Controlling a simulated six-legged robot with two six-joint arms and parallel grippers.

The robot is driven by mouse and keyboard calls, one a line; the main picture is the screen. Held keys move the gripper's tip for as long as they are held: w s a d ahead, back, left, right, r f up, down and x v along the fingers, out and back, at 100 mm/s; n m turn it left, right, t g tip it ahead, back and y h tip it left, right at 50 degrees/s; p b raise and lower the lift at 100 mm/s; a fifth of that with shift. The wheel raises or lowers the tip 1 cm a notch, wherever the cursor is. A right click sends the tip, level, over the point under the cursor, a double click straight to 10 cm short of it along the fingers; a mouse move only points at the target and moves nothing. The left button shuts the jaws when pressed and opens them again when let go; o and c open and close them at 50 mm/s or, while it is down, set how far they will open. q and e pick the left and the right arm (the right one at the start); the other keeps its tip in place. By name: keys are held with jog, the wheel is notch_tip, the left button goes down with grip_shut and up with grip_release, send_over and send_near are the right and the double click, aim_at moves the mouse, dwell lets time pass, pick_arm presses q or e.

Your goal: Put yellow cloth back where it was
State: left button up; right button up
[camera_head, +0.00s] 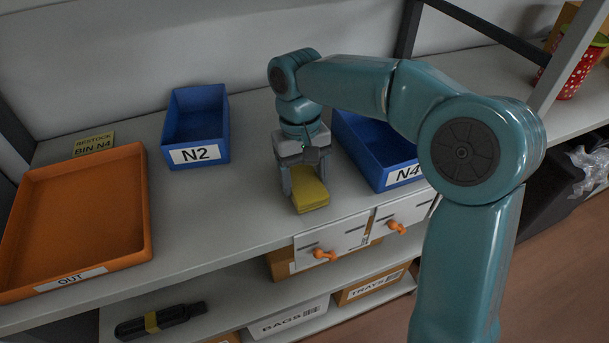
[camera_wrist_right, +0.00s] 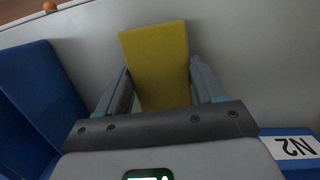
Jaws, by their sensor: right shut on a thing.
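The yellow cloth (camera_head: 310,196) looks like a folded, flat block. It is between the fingers of my right gripper (camera_head: 306,176), which is shut on it, over the shelf top between the blue N2 bin (camera_head: 197,133) and the blue N4 bin (camera_head: 372,150). In the right wrist view the cloth (camera_wrist_right: 155,62) sticks out past both fingers. I cannot tell whether it touches the shelf surface. The N4 bin is partly hidden behind my right arm. My left gripper is not in view.
An orange OUT tray (camera_head: 146,205) lies at the left, with a yellow "RESTOCK BIN N4" label (camera_head: 94,144) behind it. Two white drawers with orange handles (camera_head: 325,254) hang under the front edge. A black toner cartridge (camera_head: 160,320) lies on the lower shelf.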

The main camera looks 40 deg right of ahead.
aim_at(302, 175)
jog(key=o, duration=1)
jog(key=shift+f, duration=0.15)
jog(key=shift+r, duration=0.4)
notch_tip(302, 175, up, 12)
jog(key=w+p, duration=0.1)
jog(key=p, duration=0.2)
jog(key=shift+w+d+f+p, duration=0.2)
jog(key=shift+w+d+p, duration=0.05)
jog(key=shift+w+p, duration=0.05)
jog(key=shift+f, duration=0.1)
